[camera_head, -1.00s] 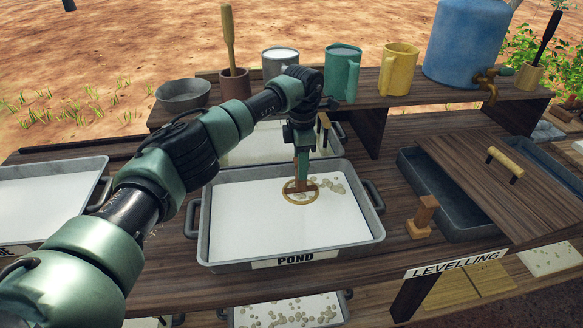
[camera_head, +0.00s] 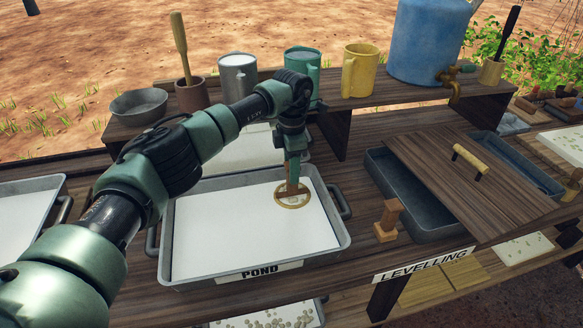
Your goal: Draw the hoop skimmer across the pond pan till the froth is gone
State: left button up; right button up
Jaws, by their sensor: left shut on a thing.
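The pond pan (camera_head: 215,274) is a grey metal tray of white liquid with a POND label on its front. The hoop skimmer (camera_head: 293,206), a yellow-brown ring on a short wooden handle, is at the liquid surface in the pan's right half. My left gripper (camera_head: 293,160) points down above the pan and is shut on the skimmer's handle. A little beige froth seems to show inside the hoop, too small to be sure. The rest of the visible liquid looks plain white. My arm hides part of the pan's left side. My right gripper is not in view.
A wooden block (camera_head: 387,222) stands right of the pan, before a lidded dark trough (camera_head: 400,185). Behind, a shelf holds a bowl (camera_head: 138,107), a green jug (camera_head: 303,62), a yellow jug (camera_head: 359,72) and a blue barrel (camera_head: 425,45). Another pan (camera_head: 60,190) lies left.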

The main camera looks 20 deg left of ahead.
pick_arm(q)
jog(key=shift+a+r+p, duration=0.1)
jog(key=shift+r+p, duration=0.25)
jog(key=shift+r, duration=0.2)
notch_tip(320, 180, up, 8)
jog(key=p, duration=0.4)
jog(key=shift+f+p, duration=0.2)
jog(key=shift+p, duration=0.2)
jog(key=shift+f, duration=0.1)
